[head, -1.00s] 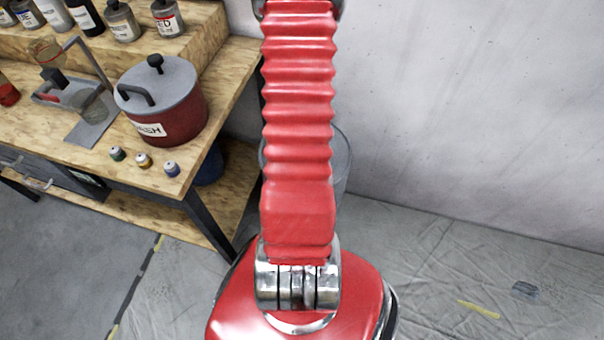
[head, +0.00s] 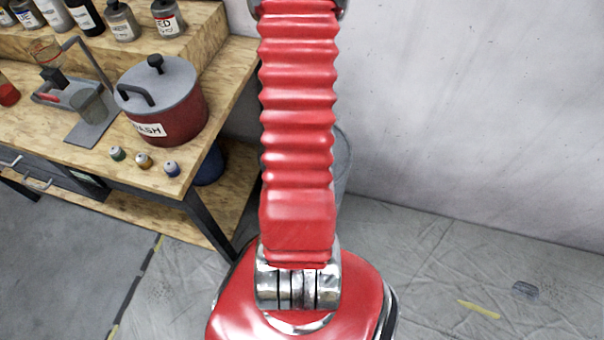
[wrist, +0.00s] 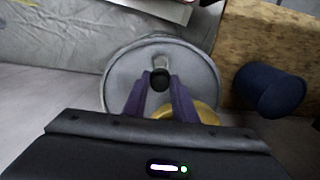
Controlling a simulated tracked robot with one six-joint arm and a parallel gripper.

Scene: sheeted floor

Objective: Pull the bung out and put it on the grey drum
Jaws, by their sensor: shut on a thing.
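In the wrist view the purple fingers of my gripper (wrist: 160,90) are closed around a small dark piece, the bung (wrist: 160,80). The bung shows against the round top of the grey drum (wrist: 118,80), near its middle. I cannot tell whether the bung touches the drum top or is above it. A small metallic part shows just beyond the bung. In the head view my arm hides the gripper and bung, and only the right side of the grey drum (head: 342,165) shows behind it.
A yellow rounded thing (wrist: 206,112) is partly hidden below my fingers. A dark blue container (wrist: 270,90) stands right of the drum, by the wooden bench shelf. The bench (head: 105,165) at left holds a red pot (head: 178,112) and small jars. The sheeted floor at right is largely clear.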

